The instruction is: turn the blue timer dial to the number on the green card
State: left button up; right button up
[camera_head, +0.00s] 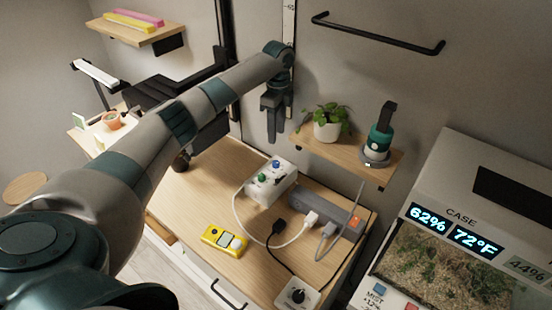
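A white timer box (283,179) stands on the wooden cabinet top. It carries a blue dial (276,164) and a green dial (262,177); their settings are too small to read. A small card with a green edge (79,119) stands at the far left on another surface; I cannot read a number on it or be sure it is the green card. My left gripper (272,138) points down near the back wall, above and behind the box, apart from the dials. Its fingers look close together, but their gap is unclear. My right gripper is not in view.
A power strip (325,215) with plugs and cables lies right of the box. A yellow meter (224,241) and a white box with a black knob (298,295) are nearer. A wall shelf (345,155) holds a potted plant (328,125). A terrarium case (460,220) stands right.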

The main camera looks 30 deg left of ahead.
aim_at(276, 162)
pick_arm(q)
jog(key=shift+f, duration=0.1)
jog(key=f+p, duration=0.1)
jog(key=f, duration=0.4)
jog(key=f+p, duration=0.2)
jog(key=f, duration=0.3)
jog(key=shift+s+d+f, duration=0.1)
jog(key=shift+s+f, duration=0.1)
jog(key=shift+f, duration=0.75)
grip_shut()
